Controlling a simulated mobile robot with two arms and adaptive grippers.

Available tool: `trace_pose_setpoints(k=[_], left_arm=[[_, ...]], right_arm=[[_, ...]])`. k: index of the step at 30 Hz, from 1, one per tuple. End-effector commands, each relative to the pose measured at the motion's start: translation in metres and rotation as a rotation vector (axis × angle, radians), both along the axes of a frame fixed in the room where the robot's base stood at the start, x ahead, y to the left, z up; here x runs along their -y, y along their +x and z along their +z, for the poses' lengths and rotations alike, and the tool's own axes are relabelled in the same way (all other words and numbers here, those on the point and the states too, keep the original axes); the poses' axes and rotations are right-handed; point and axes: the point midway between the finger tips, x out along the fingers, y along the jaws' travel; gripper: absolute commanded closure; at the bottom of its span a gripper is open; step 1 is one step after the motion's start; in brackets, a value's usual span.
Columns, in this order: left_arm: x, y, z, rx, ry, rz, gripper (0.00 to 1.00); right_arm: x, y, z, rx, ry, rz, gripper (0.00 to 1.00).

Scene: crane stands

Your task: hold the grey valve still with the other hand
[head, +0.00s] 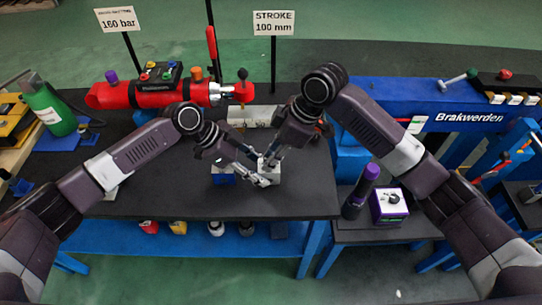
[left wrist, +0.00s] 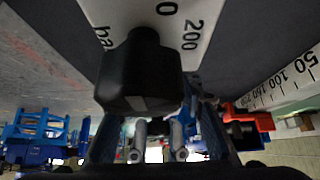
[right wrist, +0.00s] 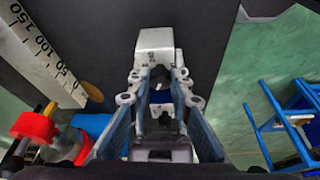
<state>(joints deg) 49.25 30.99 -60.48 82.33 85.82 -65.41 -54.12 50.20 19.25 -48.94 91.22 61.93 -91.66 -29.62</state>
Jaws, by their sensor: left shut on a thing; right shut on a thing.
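The grey valve (head: 268,173) is a small pale block low on the dark bench top, in the middle of the head view. It also shows as a pale grey block (right wrist: 154,48) beyond the fingers in the right wrist view. My right gripper (head: 270,163) comes down on it from above right and is shut on it. My left gripper (head: 256,178) reaches in from the left and is shut at the same block, close beside the right one. Its exact contact is hidden. In the left wrist view its fingers (left wrist: 157,142) show below a dark block (left wrist: 140,75).
A blue block (head: 222,177) sits just left of the grippers. A red cylinder (head: 150,95) lies at the back of the bench (head: 190,200). A green bottle (head: 48,106) stands at far left. A purple-capped black bottle (head: 361,192) and a purple box (head: 389,206) stand on a lower right surface.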

Motion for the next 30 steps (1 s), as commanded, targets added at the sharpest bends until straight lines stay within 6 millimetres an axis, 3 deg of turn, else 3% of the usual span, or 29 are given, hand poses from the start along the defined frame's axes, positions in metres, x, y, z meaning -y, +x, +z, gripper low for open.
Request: trace_pose_setpoints(k=[9, 23, 24, 28, 30], left_arm=[[-0.0005, 0.0, -0.0008, -0.001, 0.001, 0.001, 0.97], [-0.0007, 0.0, -0.0009, -0.001, 0.002, 0.001, 0.97], [-0.0007, 0.0, -0.0009, -0.001, 0.002, 0.001, 0.97], [-0.0007, 0.0, -0.0008, -0.001, 0.002, 0.001, 0.97], [-0.0007, 0.0, -0.0008, -0.001, 0.002, 0.001, 0.97]], right_arm=[[0.0002, 0.0001, 0.0008, 0.002, 0.002, -0.108, 1.0], [0.0001, 0.0002, 0.0012, 0.002, 0.003, -0.121, 1.0], [0.0001, 0.0002, 0.0012, 0.002, 0.003, -0.121, 0.77], [0.0, 0.0, 0.0009, 0.001, 0.002, -0.121, 0.63], [0.0, -0.0002, 0.0008, 0.002, 0.002, -0.12, 0.63]])
